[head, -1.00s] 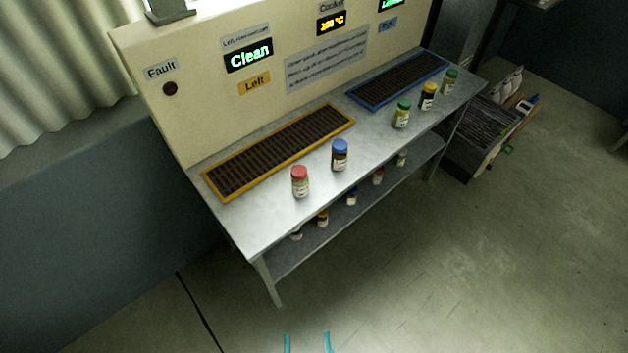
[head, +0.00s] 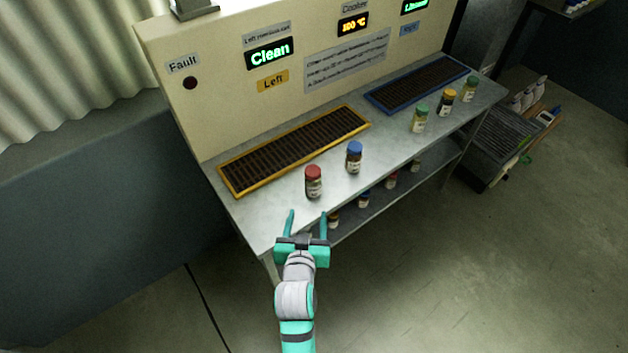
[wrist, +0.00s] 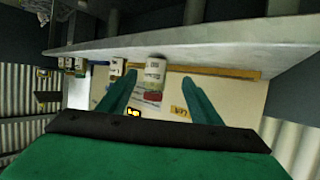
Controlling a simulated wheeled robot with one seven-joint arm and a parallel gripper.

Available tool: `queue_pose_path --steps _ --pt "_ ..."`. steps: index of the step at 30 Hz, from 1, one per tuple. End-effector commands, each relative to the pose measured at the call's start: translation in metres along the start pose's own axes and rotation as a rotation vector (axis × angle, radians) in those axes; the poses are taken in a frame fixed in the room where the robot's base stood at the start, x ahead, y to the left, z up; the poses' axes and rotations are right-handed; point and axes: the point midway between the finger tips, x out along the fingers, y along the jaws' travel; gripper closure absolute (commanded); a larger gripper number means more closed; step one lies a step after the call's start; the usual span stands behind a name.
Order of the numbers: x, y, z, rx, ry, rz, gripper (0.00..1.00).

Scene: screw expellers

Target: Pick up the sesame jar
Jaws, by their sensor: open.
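Several small lidded jars stand on the metal table; their labels are too small to read, so I cannot tell which holds sesame. Nearest my gripper is a red-lidded jar (head: 313,183), upright near the front edge. A blue-lidded jar (head: 354,158) stands to its right. Further right are a green-lidded jar (head: 419,119), a yellow-lidded jar (head: 446,103) and another green-lidded jar (head: 469,90). My gripper (head: 307,213) is open and empty at the table's front edge, just short of the red-lidded jar. The wrist view, inverted, shows a white-labelled jar (wrist: 155,72) beyond and between the fingers.
A yellow-framed grate (head: 223,180) and a blue-framed grate (head: 376,103) lie behind the jars. A panel with signs (head: 215,110) rises at the back. A lower shelf (head: 400,190) holds more jars. The table's left front is bare.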

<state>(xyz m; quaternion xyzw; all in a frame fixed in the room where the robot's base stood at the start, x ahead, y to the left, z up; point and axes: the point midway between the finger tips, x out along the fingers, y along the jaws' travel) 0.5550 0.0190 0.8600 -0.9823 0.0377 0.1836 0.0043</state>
Motion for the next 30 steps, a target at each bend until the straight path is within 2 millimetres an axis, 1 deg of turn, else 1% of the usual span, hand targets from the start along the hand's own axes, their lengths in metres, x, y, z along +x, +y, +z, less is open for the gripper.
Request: queue_pose_path --steps 1,3,6,10,14,24,30 --pt "0.011 -0.001 -0.018 0.004 0.005 0.01 0.42" --pt "0.023 -0.001 -0.036 0.011 -0.002 0.026 0.42" --pt "0.035 0.0 -0.057 0.021 -0.011 0.048 0.42" --pt "0.044 0.001 -0.075 0.031 -0.019 0.066 0.42" --pt "0.051 0.002 -0.082 0.036 -0.024 0.076 0.42" --pt "0.095 0.006 -0.082 0.036 -0.025 0.077 0.42" --pt "0.107 0.005 -0.081 0.035 -0.024 0.074 0.42"
